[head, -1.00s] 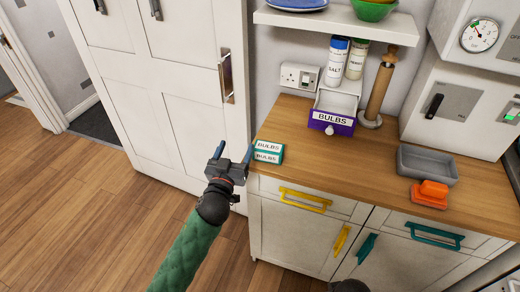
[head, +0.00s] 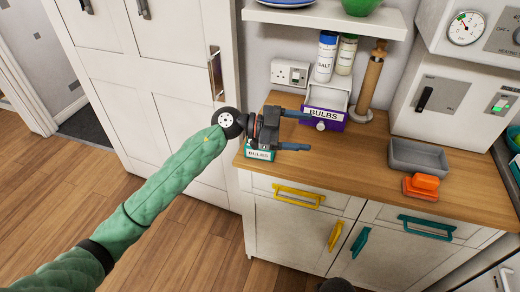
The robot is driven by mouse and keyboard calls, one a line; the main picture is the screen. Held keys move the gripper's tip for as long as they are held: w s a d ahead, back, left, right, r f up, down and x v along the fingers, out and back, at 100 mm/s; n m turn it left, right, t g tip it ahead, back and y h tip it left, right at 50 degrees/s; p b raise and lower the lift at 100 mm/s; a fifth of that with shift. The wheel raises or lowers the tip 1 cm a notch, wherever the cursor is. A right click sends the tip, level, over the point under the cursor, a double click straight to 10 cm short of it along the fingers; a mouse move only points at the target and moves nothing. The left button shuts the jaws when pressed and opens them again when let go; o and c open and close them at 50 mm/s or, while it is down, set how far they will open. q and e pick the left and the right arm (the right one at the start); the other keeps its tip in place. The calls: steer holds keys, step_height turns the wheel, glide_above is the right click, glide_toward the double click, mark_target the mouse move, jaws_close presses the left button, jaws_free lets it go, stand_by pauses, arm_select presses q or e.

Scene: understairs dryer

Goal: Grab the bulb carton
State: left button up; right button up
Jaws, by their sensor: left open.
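The bulb carton (head: 259,155) is a small teal box with white labels reading BULBS. It sits at the left front corner of the wooden counter, and my gripper hides its upper part. My left gripper (head: 308,131) is over the counter, above the carton in the picture. Its two blue fingers are spread and point right, with nothing between them. I cannot tell whether it touches the carton.
A purple-fronted open drawer box (head: 323,117), also labelled BULBS, stands behind the gripper. Salt shaker (head: 326,58), rolling pin (head: 372,78), grey tray (head: 418,157) and orange item (head: 421,187) are on the counter (head: 350,165). A shelf (head: 325,20) hangs above.

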arm_select(q)
steer(key=w+a+f+n+y, duration=0.1)
steer(key=w+a+f+y, duration=0.1)
steer(key=a+y, duration=0.2)
steer(key=w+a+f+n+y, duration=0.1)
steer(key=w+a+f+y, duration=0.1)
steer(key=w+a+y, duration=0.1)
steer(key=w+a+f+n+y, duration=0.1)
steer(key=w+a+y, duration=0.2)
steer(key=a+y, duration=0.2)
steer(key=shift+w+a+f+y, duration=0.1)
steer(key=shift+w+f+y, duration=0.1)
steer(key=shift+f+y, duration=0.2)
steer(key=shift+w+a+f, duration=0.1)
steer(key=shift+a, duration=0.05)
steer(key=shift+p+x, duration=0.4)
steer(key=shift+x, duration=0.8)
steer(key=x, duration=0.1)
steer(key=p+x, duration=0.1)
steer(key=x, duration=0.1)
steer(key=p+x, duration=0.1)
steer(key=shift+a+f, duration=0.25)
steer(key=shift+d+f, duration=0.15)
steer(key=shift+f, duration=0.25)
arm_select(e)
step_height(320, 180, down, 15)
steer(key=s, duration=0.1)
steer(key=shift+s+a, duration=0.2)
steer(key=shift+a, duration=0.15)
